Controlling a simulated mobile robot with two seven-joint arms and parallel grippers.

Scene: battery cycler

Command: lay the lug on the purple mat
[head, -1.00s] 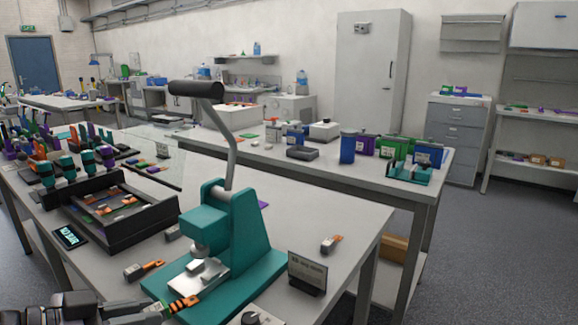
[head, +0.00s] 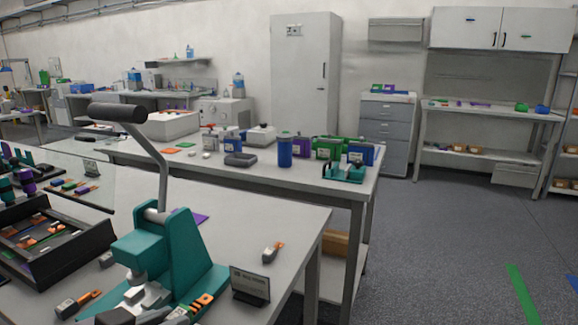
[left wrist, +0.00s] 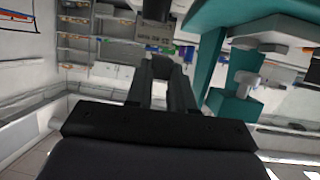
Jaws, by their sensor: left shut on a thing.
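The lug (head: 203,301), a small orange piece with dark stripes, shows low in the head view in front of the teal press (head: 180,258). My left gripper (head: 178,315) is shut on it; its fingers are mostly cut off by the bottom edge. In the left wrist view the gripper's dark fingers (left wrist: 163,72) point up the picture, and the lug is not clearly seen between them. A purple mat (head: 203,217) lies on the bench behind the press, which hides part of it. My right gripper is not in view.
The press's tall lever (head: 160,165) rises over the bench. Grey-and-orange pieces lie left (head: 78,303) and right (head: 272,252) of it. A small sign (head: 250,284) stands beside the press. A black tray (head: 45,240) is at left. Open floor lies right.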

